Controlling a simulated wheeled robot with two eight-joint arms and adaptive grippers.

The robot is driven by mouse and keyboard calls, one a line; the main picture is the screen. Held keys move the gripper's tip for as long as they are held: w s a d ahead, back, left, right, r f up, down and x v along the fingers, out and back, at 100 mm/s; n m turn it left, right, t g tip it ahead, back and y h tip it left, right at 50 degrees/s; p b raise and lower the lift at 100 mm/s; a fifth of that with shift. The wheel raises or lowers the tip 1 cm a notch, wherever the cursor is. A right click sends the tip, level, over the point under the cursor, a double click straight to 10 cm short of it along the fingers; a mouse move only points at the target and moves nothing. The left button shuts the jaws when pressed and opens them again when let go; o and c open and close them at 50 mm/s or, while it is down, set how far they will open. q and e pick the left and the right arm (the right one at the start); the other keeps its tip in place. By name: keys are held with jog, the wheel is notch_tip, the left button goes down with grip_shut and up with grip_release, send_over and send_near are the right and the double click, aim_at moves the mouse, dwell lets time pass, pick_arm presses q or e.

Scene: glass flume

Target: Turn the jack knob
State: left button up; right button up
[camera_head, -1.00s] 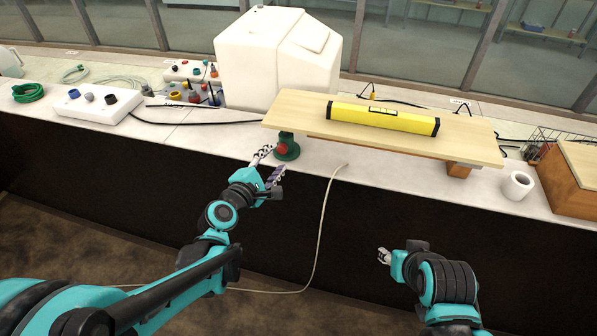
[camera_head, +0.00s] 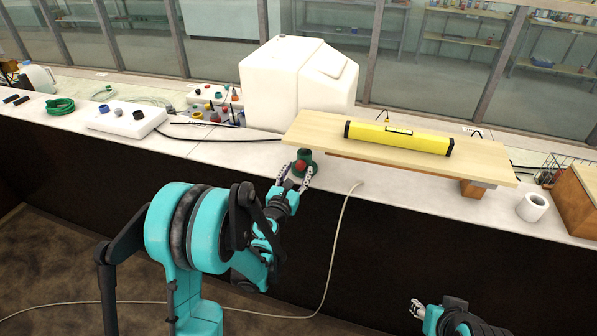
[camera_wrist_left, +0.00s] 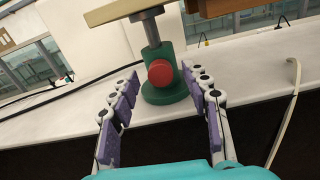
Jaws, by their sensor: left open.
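The green jack (camera_head: 305,158) stands on the white counter under the left end of a wooden board (camera_head: 330,130). Its red knob (camera_head: 300,166) faces me, and it also shows in the left wrist view (camera_wrist_left: 160,73). My left gripper (camera_head: 295,176) is open in front of the jack. In the left wrist view its purple-padded fingers (camera_wrist_left: 165,95) stand on either side of the knob, apart from it. The jack's metal post (camera_wrist_left: 152,33) rises to the board. My right gripper (camera_head: 417,309) is low at the right, away from the counter; its jaws are too small to judge.
A yellow spirit level (camera_head: 398,138) lies on the board. A wooden block (camera_head: 473,188) stands under its right end. A white tank (camera_head: 295,85) stands behind. A beige cable (camera_head: 337,235) hangs over the counter edge. A white roll (camera_head: 532,207) stands at right.

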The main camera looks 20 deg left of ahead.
pick_arm(q)
jog(key=shift+w, duration=0.4)
grip_shut()
